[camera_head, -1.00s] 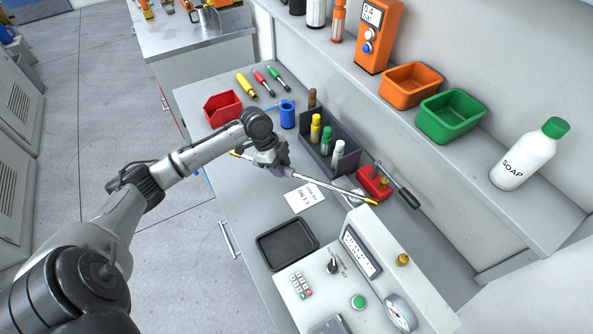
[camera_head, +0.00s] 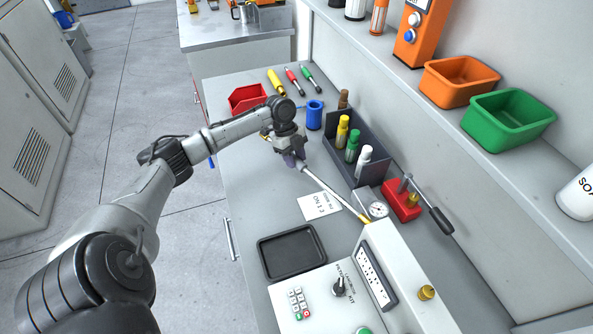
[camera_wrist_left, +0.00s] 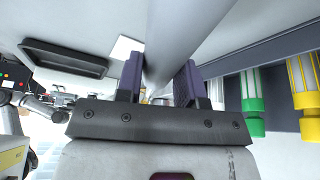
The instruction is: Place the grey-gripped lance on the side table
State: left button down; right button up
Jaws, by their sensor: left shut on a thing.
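My left gripper (camera_head: 291,160) is shut on a long lance (camera_head: 322,187) above the grey bench. The lance is a light grey rod with a yellow tip, slanting down to the right toward the white tester. Its other end is mostly hidden behind the gripper and wrist. In the left wrist view, the lance (camera_wrist_left: 182,40) runs between the two purple-padded fingers. A separate steel-topped table (camera_head: 232,33) stands at the back, bearing a metal jug and orange items; I take it as the side table. My right gripper is not in view.
The bench holds a dark bottle rack (camera_head: 340,165), a blue cup (camera_head: 314,116), a red bin (camera_head: 247,98), a black tray (camera_head: 291,252), a gauge (camera_head: 378,209) and a red block with a lever (camera_head: 401,202). A shelf with bins overhangs the right side.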

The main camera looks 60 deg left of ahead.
aim_at(295, 176)
pick_arm(q)
notch_tip(295, 176, down, 5)
jog(key=shift+f+b, duration=0.1)
jog(key=shift+b, duration=0.45)
jog(key=shift+f, duration=0.25)
jog(key=shift+w, duration=0.1)
jog(key=c, duration=1.2)
grip_release()
jog(key=shift+f, duration=0.1)
jog(key=o, duration=0.4)
jog(key=shift+o, duration=0.2)
jog(key=p+v, duration=0.1)
jog(key=v, duration=1.1)
jog(key=shift+p, duration=0.4)
